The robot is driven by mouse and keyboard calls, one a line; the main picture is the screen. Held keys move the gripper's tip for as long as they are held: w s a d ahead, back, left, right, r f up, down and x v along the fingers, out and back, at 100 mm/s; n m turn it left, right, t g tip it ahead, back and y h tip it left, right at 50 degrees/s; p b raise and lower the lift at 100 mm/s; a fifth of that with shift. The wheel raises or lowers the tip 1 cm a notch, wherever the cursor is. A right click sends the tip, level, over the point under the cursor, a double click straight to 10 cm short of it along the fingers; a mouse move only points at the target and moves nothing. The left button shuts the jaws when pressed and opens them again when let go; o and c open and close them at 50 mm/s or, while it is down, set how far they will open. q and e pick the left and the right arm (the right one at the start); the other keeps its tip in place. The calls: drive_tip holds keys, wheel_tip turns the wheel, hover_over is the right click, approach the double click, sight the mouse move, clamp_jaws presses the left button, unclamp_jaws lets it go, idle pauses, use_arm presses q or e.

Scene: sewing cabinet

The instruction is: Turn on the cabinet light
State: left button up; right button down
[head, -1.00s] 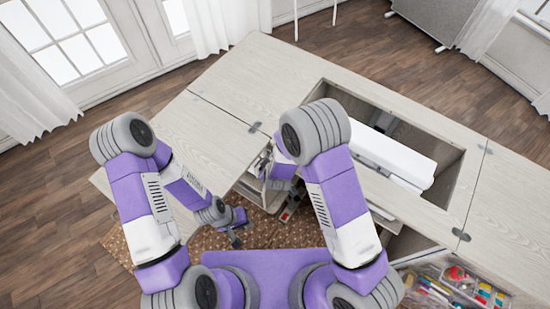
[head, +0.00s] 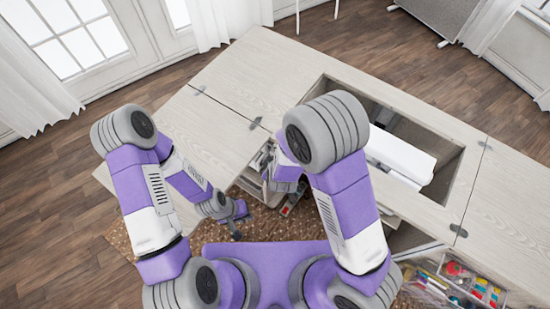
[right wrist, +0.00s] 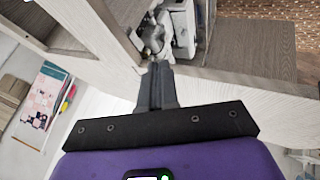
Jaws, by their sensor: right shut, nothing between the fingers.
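The pale wood sewing cabinet (head: 240,75) fills the middle of the head view, with open compartments below its top. I cannot make out a light or its switch in either view. My right gripper (right wrist: 157,72) is shut and empty in the right wrist view. Its fingertips are in front of a pale cabinet panel, near an open compartment; I cannot tell whether they touch. In the head view my right arm mostly hides this gripper. My left gripper (head: 236,230) hangs low over the patterned rug, apart from the cabinet; its finger opening is too small to judge.
A white long box-like object (head: 400,155) sits in the cabinet top's opening. A tray of colourful sewing supplies (head: 470,285) is at the lower right. Grey and white items (right wrist: 170,30) stand in the compartment by my right fingertips. A patterned rug (head: 265,222) lies below.

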drive_tip(key=shift+w+a+n+b, duration=0.2)
drive_tip(key=shift+a+n+b, duration=0.1)
drive_tip(key=shift+a+b, duration=0.4)
drive_tip(key=shift+d, duration=0.2)
drive_tip(key=w+d+r+b+x, duration=0.1)
drive_tip(key=b+x, duration=0.3)
drive_tip(key=x, duration=0.8)
drive_tip(key=shift+w+d+r, duration=0.25)
drive_tip(key=shift+w+d, duration=0.2)
drive_tip(key=shift+w, duration=0.2)
